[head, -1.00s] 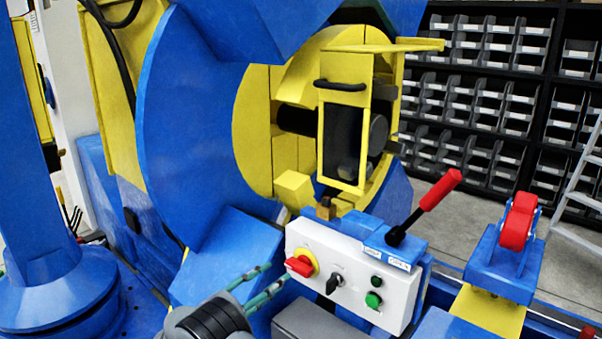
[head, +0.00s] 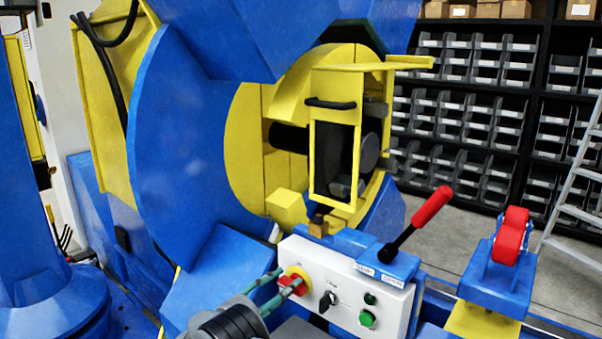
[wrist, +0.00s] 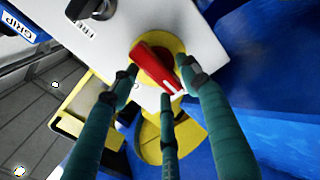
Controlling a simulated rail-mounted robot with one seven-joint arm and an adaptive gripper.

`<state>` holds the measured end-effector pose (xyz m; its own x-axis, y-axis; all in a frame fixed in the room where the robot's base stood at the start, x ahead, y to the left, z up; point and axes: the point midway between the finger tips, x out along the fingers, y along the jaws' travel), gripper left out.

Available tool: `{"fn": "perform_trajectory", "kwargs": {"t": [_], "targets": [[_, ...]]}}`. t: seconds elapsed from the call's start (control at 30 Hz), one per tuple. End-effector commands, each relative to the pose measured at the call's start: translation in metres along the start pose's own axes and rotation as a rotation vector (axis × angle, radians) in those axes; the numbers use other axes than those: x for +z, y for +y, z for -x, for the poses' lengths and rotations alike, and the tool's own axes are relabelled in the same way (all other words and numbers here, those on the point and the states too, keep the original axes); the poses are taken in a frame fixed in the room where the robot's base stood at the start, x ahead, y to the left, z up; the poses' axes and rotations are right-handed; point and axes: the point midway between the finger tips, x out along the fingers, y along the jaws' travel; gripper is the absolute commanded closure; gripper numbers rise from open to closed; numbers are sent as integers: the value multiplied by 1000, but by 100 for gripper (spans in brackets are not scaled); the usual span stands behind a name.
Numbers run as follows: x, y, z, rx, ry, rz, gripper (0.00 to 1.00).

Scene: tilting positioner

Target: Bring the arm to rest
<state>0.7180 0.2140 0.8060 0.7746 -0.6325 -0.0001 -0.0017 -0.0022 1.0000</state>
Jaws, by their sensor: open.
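My gripper (head: 280,283) is open, with its teal fingers reaching toward the red rotary switch (head: 293,280) on the white control box (head: 326,291). In the wrist view my gripper (wrist: 160,84) has its fingertips spread around the red switch (wrist: 153,66) and its yellow round plate (wrist: 174,45). The fingertips look close to the switch, with gaps at its sides; I cannot tell whether any touches it. The gripper's body is at the bottom of the head view, and part of the switch is hidden behind the fingers.
The box also carries a black selector (head: 327,300) and a green button (head: 367,318). A red-handled lever (head: 432,207) stands above it. The big blue and yellow positioner (head: 178,150) fills the space behind. A red roller (head: 510,236) is at right. Bin shelves (head: 466,120) stand far back.

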Motion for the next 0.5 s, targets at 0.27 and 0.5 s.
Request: {"fn": "perform_trajectory", "kwargs": {"t": [0.27,0.5], "targets": [[-2,0,39,0,6,19,54],[-1,0,91,0,5,18,54]]}}
